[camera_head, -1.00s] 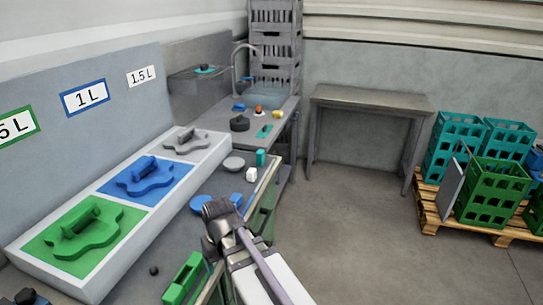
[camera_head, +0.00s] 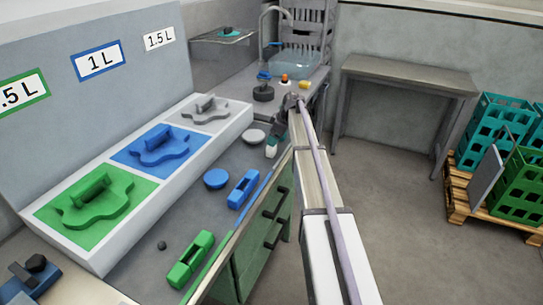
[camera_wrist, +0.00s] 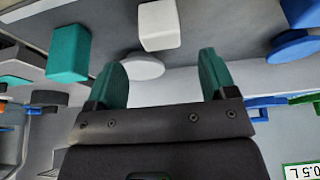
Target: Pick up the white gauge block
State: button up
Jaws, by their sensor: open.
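The white gauge block (camera_head: 271,152) stands on the grey worktop near its front edge, partly covered by my arm's end in the head view. In the wrist view the white block (camera_wrist: 158,25) shows whole, beyond my fingertips and roughly centred between them. My gripper (camera_wrist: 160,70) has two teal fingers spread apart with nothing between them. The fingers are apart from the block. In the head view the gripper (camera_head: 275,138) is small and hard to make out, close to the block.
A teal block (camera_wrist: 68,53) stands beside the white one. A pale disc (camera_head: 254,136) lies close behind. A blue disc (camera_head: 216,179), a blue block (camera_head: 242,190) and a green block (camera_head: 190,260) are along the worktop. A white tray (camera_head: 105,262) with coloured sections runs behind them.

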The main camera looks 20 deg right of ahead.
aim_at(270, 149)
jog(key=b+x, duration=0.1)
jog(key=x, duration=0.1)
jog(key=shift+f, duration=0.45)
jog(key=b+x, duration=0.5)
jog(key=shift+f, duration=0.1)
jog(key=shift+r+p, duration=0.3)
jog(key=c, duration=1)
